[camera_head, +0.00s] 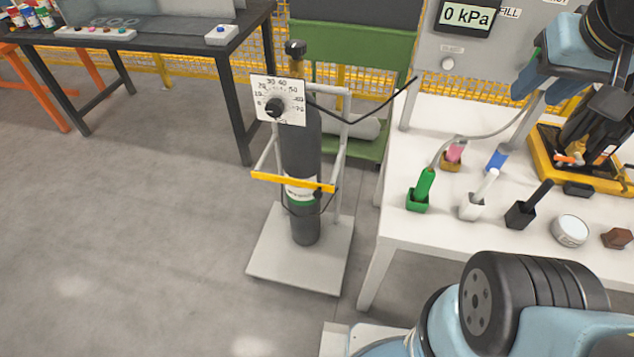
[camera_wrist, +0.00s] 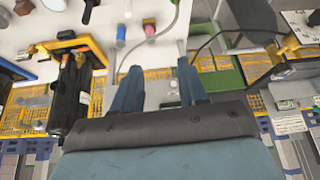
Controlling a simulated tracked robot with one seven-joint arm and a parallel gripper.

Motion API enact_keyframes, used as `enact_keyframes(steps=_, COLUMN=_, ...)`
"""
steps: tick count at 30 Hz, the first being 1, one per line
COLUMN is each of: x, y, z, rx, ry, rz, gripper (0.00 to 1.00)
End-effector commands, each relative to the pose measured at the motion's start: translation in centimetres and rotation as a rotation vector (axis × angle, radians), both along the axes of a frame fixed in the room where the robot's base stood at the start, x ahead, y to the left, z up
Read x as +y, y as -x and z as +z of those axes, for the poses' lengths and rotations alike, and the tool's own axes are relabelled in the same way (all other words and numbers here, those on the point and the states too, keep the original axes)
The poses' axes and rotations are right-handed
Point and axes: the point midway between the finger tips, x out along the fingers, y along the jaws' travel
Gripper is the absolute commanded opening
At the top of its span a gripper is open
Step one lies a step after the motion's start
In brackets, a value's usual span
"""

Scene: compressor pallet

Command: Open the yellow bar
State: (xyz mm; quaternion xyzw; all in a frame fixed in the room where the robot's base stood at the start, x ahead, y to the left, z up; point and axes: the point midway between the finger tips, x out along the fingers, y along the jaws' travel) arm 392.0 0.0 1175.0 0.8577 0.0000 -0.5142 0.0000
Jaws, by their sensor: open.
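The yellow bar (camera_head: 293,182) runs across the front of a dark gas cylinder (camera_head: 304,150) in the head view. The cylinder stands upright in a grey frame on a pale pallet (camera_head: 290,250). The bar's right end has a small dark fitting and sits by the right side of the frame. My gripper (camera_wrist: 160,85) is open and empty in the wrist view, its two blue fingers apart. In the head view my arm is at the upper right, above the white table and well away from the bar. I cannot make out the bar for certain in the wrist view.
A white dial plate (camera_head: 279,101) and a black lever or hose stand above the bar. The white table (camera_head: 415,235) right of the pallet holds several coloured items and a yellow tray (camera_head: 600,178). A dark bench (camera_head: 150,40) stands behind left. Floor left of the pallet is clear.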

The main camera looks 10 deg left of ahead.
Motion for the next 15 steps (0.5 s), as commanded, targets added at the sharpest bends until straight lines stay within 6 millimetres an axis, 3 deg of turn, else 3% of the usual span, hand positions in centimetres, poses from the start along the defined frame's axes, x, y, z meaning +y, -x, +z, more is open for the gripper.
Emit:
enact_keyframes(steps=6, x=0.1, y=-0.3, z=-0.3, rx=0.021, ry=0.012, rz=0.013, gripper=0.58)
enact_keyframes(steps=11, x=-1.2, y=-1.4, z=-1.7, rx=0.118, ry=0.073, rz=0.065, gripper=0.58)
enact_keyframes(steps=15, x=-0.7, y=-2.8, z=-3.7, rx=0.244, ry=0.169, rz=0.142, gripper=0.58)
